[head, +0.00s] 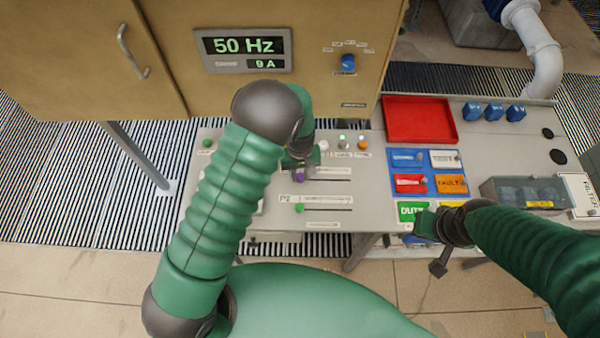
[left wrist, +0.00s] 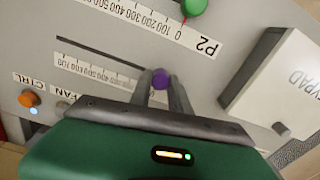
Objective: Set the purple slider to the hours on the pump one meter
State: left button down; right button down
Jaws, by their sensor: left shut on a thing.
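The purple slider (head: 299,178) is a small round knob near the left end of its slot (head: 328,180) on the grey console, in the head view. My left gripper (head: 299,165) reaches down over it and partly hides it. In the left wrist view the purple knob (left wrist: 161,78) sits between the two fingertips (left wrist: 162,84), which are closed on it. The slider's printed scale (left wrist: 90,70) is partly covered by the gripper. I cannot make out a meter marked for pump one hours. My right gripper (head: 438,266) is over the console's front edge; its jaws are too small to read.
A green slider (head: 299,208) marked P2 sits at the left end of its slot. A cabinet display (head: 243,46) reads 50 Hz and 9 A. A keypad (left wrist: 280,85) is beside the sliders.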

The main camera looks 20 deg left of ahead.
aim_at(328, 180)
pick_arm(q)
jog(key=d, duration=0.3)
jog(key=w+d, duration=0.1)
jog(key=d, duration=0.1)
jog(key=w+d+b, duration=0.1)
jog(key=d, duration=0.2)
jog(key=shift+d+f, duration=0.1)
jog(key=shift+d, duration=0.25)
jog(key=c, duration=1.6)
grip_release()
jog(key=shift+s+a, duration=0.1)
jog(key=o, duration=0.4)
jog(key=shift+a, duration=0.1)
jog(key=shift+r, duration=0.35)
notch_tip(328, 180, up, 16)
jog(key=b, duration=0.3)
jog(key=shift+r, duration=0.2)
